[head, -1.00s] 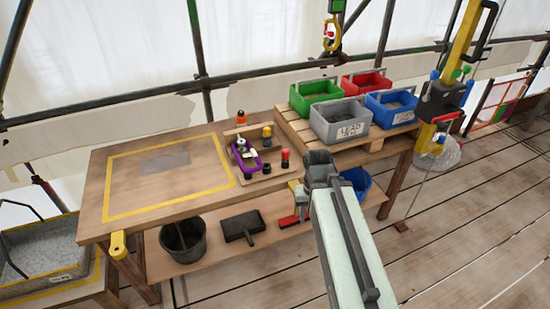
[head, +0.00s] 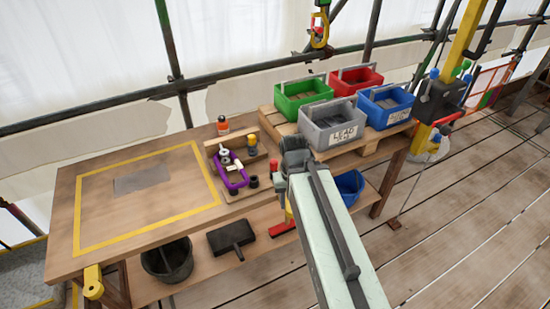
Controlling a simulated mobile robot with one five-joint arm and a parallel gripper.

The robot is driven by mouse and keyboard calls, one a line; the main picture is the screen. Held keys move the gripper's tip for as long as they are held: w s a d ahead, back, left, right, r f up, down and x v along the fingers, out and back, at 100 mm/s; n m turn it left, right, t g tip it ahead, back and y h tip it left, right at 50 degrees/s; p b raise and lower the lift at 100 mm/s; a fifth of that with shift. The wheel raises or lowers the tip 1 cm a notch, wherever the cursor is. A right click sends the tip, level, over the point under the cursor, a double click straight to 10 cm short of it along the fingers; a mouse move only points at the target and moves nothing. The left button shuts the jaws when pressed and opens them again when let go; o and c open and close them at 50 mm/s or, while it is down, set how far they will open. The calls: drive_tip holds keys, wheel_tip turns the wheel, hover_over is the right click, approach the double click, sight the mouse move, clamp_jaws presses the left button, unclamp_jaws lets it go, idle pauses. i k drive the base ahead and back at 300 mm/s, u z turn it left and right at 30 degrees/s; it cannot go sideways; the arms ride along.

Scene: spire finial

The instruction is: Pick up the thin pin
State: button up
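I cannot make out a thin pin for certain. A small wooden board (head: 238,196) on the workbench holds a purple-framed device (head: 236,178) with pale round parts, a yellow-and-black piece (head: 252,145), a red-topped piece (head: 274,167) and small dark cups (head: 254,181). My gripper (head: 294,146) is at the end of my pale arm, right of the red-topped piece in the picture and in front of the pallet's left side. Its fingertips are too small and dark to tell open from shut, and I see nothing clearly held in it.
A workbench (head: 95,182) has a yellow-outlined area with a grey patch. An orange bottle (head: 222,126) stands behind the board. Green (head: 302,95), red (head: 357,79), grey (head: 333,125) and blue (head: 386,105) crates sit on a pallet. A bucket (head: 167,260) is below.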

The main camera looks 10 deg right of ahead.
sight(274, 163)
drive_tip(key=u, duration=3.7)
drive_tip(key=k, duration=1.65)
drive_tip(key=z, duration=0.4)
drive_tip(key=i, duration=0.95)
drive_tip(key=u, duration=0.05)
